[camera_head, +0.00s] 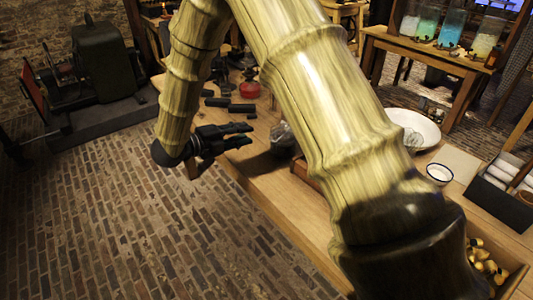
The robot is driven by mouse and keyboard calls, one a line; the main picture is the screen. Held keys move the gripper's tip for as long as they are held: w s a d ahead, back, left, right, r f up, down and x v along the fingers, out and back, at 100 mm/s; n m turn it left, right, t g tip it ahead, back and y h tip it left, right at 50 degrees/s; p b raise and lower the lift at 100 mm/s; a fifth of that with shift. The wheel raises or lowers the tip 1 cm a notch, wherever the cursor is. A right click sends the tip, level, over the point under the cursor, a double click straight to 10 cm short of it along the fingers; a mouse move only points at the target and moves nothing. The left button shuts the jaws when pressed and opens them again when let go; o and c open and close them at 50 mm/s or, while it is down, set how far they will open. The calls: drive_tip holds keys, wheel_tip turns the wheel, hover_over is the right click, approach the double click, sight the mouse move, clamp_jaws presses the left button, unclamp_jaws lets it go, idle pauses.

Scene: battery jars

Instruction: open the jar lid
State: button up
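My gripper (250,134) is black and points right, over the left edge of the wooden table. Its two fingers are apart, with nothing seen between them. A grey, glassy object (282,136), possibly a jar, stands on the table just right of the fingertips, apart from them. My arm partly hides it, and I cannot make out a lid on it. Several glass jars with coloured liquid, including a green one (428,22) and a blue one (452,26), stand on a far table at the upper right.
Black cylinders (241,108) and a red item (250,90) lie on the near table (290,205) behind my gripper. A white bowl (420,126), an enamel cup (439,174) and a box of brass pieces (515,262) are at right.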

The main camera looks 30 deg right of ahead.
drive_tip(key=b, duration=0.4)
approach(281, 133)
drive_tip(key=d, duration=0.1)
drive_tip(key=d+f, duration=0.1)
drive_tip(key=d+f+p, duration=0.1)
drive_tip(key=d, duration=0.1)
drive_tip(key=shift+s, duration=0.35)
drive_tip(key=shift+a+f, duration=0.1)
clamp_jaws()
